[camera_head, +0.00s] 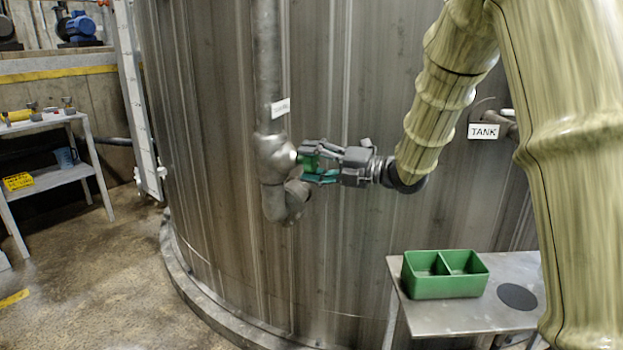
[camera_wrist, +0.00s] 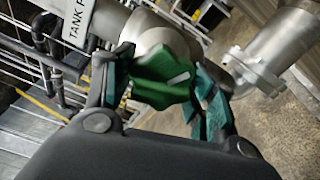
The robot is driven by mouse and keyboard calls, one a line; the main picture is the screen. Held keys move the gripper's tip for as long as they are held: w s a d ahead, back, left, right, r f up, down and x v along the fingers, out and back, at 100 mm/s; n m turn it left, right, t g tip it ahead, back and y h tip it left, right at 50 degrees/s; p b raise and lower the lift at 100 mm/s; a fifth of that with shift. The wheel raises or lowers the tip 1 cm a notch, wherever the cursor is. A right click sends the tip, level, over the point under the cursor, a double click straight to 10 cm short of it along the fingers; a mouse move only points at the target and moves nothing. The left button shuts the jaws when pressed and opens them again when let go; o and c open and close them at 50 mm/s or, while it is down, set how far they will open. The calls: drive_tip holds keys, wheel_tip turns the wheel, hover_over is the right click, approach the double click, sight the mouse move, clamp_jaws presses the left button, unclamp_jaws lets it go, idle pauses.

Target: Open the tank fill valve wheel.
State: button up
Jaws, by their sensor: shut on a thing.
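The green valve wheel (camera_head: 308,161) sits on the side of a grey valve body (camera_head: 275,158) in a vertical pipe in front of the tank. In the wrist view the green wheel (camera_wrist: 163,78) has a lobed rim and lies between my fingers. My gripper (camera_head: 318,164) reaches in from the right and is shut on the wheel, with teal finger pads on both sides of it. A label reading "TANK F…" (camera_wrist: 75,25) is cut off at the top of the wrist view.
A metal table (camera_head: 470,312) with a green two-part bin (camera_head: 445,283) stands at lower right. A sign reading "TANK" (camera_head: 484,131) hangs on the large metal tank (camera_head: 215,150). A shelf cart (camera_head: 50,180) stands at left. The floor between cart and tank is clear.

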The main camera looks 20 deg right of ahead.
drive_tip(key=n+b, duration=0.4)
drive_tip(key=b, duration=0.1)
drive_tip(key=shift+f+b, duration=0.35)
drive_tip(key=n+b, duration=0.2)
drive_tip(key=shift+r+b, duration=0.15)
drive_tip(key=shift+b, duration=0.2)
drive_tip(key=shift+d+r, duration=0.1)
drive_tip(key=shift+w+r+n+b, duration=0.1)
drive_tip(key=shift+r+n+b, duration=0.05)
drive_tip(key=shift+n+b, duration=0.2)
drive_tip(key=o, duration=1)
drive_tip(key=v, duration=1.2)
